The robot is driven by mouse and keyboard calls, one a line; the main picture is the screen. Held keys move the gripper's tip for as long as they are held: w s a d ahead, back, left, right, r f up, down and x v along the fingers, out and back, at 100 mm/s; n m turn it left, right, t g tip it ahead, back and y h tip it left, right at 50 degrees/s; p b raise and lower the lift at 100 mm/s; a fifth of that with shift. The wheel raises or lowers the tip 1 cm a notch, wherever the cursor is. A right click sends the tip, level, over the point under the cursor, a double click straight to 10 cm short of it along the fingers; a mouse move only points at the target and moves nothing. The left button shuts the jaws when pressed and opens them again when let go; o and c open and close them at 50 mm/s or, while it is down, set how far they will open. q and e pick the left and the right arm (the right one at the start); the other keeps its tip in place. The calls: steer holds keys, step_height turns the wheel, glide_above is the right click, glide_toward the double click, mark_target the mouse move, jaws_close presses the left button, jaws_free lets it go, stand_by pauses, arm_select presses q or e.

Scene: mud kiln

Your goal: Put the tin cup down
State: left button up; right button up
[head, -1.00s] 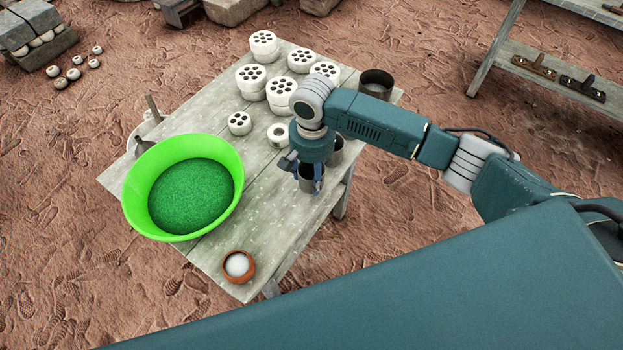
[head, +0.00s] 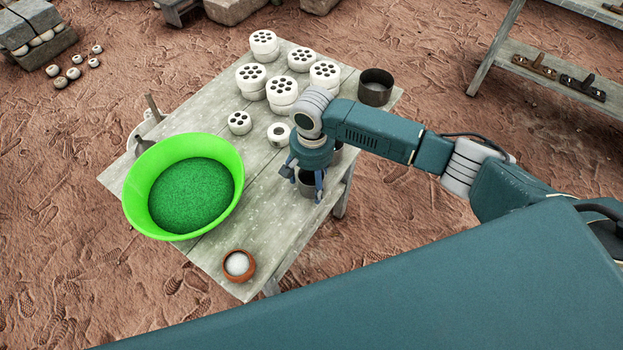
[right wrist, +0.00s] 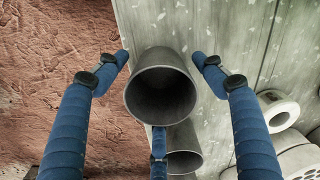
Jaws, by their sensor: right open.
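A dark grey tin cup (head: 307,190) stands at the right edge of the wooden table (head: 215,262), partly hidden by my right gripper (head: 305,184). The right gripper is open above and around the cup. In the right wrist view the cup (right wrist: 163,92) is upright and empty, seen from above between the spread blue fingers (right wrist: 160,75), with gaps at the two side fingers. A third finger shows below it, in front of a second tin cup (right wrist: 186,150). My left gripper is not in view.
Another dark tin cup (head: 376,87) stands at the table's far right corner. White perforated blocks (head: 281,90) stand at the back. A green basin (head: 137,199) is on the left, and a small clay bowl (head: 239,272) is at the front. The front middle of the table is bare.

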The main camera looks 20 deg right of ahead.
step_height(320, 180, up, 12)
steer(key=shift+r, duration=0.15)
stand_by(0.3)
stand_by(0.4)
